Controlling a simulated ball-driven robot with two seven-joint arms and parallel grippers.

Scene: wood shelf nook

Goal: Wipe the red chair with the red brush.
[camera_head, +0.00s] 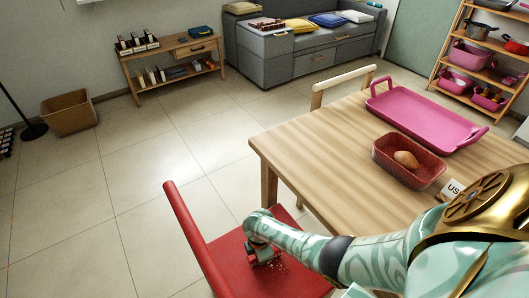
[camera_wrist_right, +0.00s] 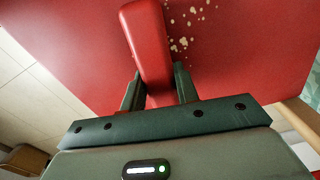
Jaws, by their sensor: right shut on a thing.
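The red chair (camera_head: 236,268) stands at the bottom middle of the head view, beside the wooden table, its backrest on the left. Its seat (camera_wrist_right: 255,60) fills much of the right wrist view. My right gripper (camera_head: 264,257) is over the seat, fingers pointing down. In the wrist view, the gripper (camera_wrist_right: 158,88) is shut on the red brush (camera_wrist_right: 147,40), one finger on each side. Pale specks (camera_wrist_right: 188,25) lie on the seat beside the brush. I cannot tell whether the brush touches the seat. My left gripper is not in view.
The wooden table (camera_head: 310,150) is right of the chair, with a pink tray (camera_head: 420,112) and a red basket (camera_head: 392,172) holding a brown roundish item. Another chair (camera_head: 342,82) stands behind the table.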

